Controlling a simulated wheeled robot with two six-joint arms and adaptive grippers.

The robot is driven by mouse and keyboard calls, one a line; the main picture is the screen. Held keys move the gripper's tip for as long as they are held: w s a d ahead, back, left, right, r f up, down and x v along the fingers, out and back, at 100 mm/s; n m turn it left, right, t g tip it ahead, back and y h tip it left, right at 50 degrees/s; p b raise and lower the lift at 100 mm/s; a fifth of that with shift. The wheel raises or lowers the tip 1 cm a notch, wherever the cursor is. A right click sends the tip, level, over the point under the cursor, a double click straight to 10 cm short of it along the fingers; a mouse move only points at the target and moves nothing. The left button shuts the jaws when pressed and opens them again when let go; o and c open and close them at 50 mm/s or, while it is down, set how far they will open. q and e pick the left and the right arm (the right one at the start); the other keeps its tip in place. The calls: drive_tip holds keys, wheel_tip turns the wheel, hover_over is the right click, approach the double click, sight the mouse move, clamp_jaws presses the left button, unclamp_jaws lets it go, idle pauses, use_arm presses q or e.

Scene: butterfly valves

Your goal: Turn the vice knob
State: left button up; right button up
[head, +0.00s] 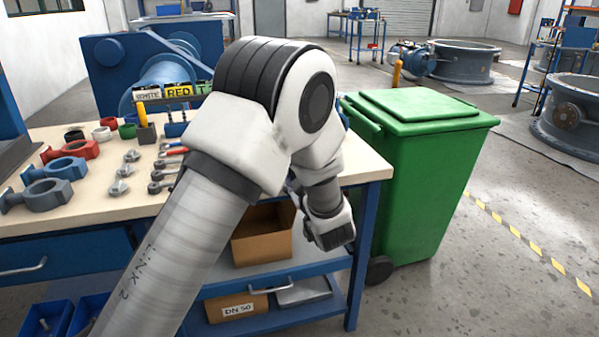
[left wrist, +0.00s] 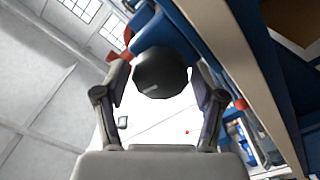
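A round black knob (left wrist: 160,73) shows in the left wrist view, in front of a blue body (left wrist: 168,35) that looks like the vice. My left gripper (left wrist: 160,66) is open, with one finger on each side of the knob. Gaps show between knob and fingers; I cannot tell whether the knob lies between the fingertips or just beyond them. In the head view my left arm crosses the middle and bends down at the bench's right end. It hides most of the vice and the knob there. My right gripper is not in view.
The workbench (head: 100,214) holds red and blue clamp-like rings (head: 70,151) and several small metal parts at its left. A green wheeled bin (head: 425,175) stands close to the bench's right end. A cardboard box (head: 262,240) sits below the bench top.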

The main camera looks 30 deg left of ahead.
use_arm(q)
wheel_tip(320, 180, up, 10)
drive_tip(key=shift+d+f, duration=0.1)
drive_tip(key=shift+f, duration=0.05)
idle(0.5)
